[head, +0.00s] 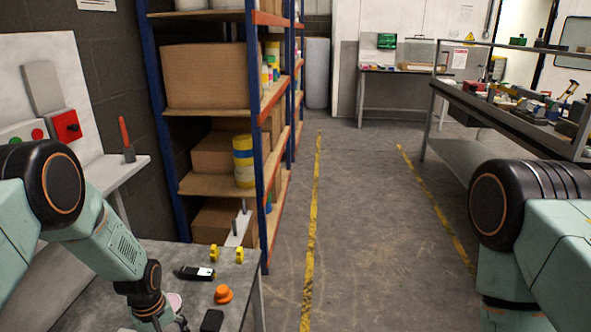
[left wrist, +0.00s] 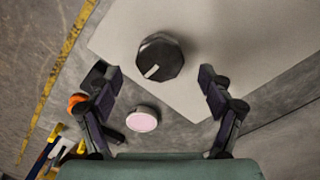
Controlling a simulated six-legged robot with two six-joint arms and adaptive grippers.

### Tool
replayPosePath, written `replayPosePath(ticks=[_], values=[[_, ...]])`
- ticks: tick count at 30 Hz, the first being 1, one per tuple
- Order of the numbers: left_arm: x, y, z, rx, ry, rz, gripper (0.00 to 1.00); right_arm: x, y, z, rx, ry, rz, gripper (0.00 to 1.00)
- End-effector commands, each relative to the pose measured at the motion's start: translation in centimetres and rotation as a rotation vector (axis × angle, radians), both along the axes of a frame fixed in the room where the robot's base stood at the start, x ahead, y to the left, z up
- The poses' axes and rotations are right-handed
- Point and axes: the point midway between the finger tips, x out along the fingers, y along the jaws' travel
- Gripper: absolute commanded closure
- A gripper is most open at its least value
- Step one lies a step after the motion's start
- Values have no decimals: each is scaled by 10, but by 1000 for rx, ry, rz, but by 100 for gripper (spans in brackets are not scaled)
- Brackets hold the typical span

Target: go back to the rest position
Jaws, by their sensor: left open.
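My left gripper (left wrist: 157,78) is open in the left wrist view, its two dark fingers apart with nothing between their tips. A black faceted knob with a white line (left wrist: 160,58) is on a pale panel (left wrist: 225,35) beyond the fingertips. A white round piece with a pink top (left wrist: 142,118) shows nearer, between the fingers. In the head view my left arm reaches down over the grey bench (head: 240,290), and the gripper is at the bottom edge, largely cut off. My right arm shows at the right, but its gripper is out of view.
On the bench are an orange knob (head: 223,294), a black handheld device (head: 195,273), two yellow pieces (head: 239,256) and a black block (head: 212,320). A blue-framed shelf (head: 157,110) stands behind. The floor aisle (head: 365,220) is clear; a cluttered bench (head: 505,108) stands right.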

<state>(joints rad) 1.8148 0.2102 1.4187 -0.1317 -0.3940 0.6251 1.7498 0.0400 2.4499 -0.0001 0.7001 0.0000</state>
Motion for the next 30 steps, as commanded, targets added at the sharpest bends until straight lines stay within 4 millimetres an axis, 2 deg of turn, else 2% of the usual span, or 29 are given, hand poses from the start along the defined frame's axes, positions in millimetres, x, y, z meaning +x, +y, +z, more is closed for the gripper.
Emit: replayPosePath(ticks=[6, 13, 23, 26, 30], values=[[0, 0, -27, 1, 1, -1, 20, 0, 0, 0, 0, 0, 0, 60], [0, 0, -36, 0, 0, 0, 20, 0, 0, 0, 0, 0, 0, 60], [1, 0, -34, -1, -1, -3, 20, 0, 0, 0, 0, 0, 0, 60], [1, 0, -27, 0, -1, -1, 20, 0, 0, 0, 0, 0, 0, 60], [1, 0, -7, -1, -3, 0, 20, 0, 0, 0, 0, 0, 0, 60]])
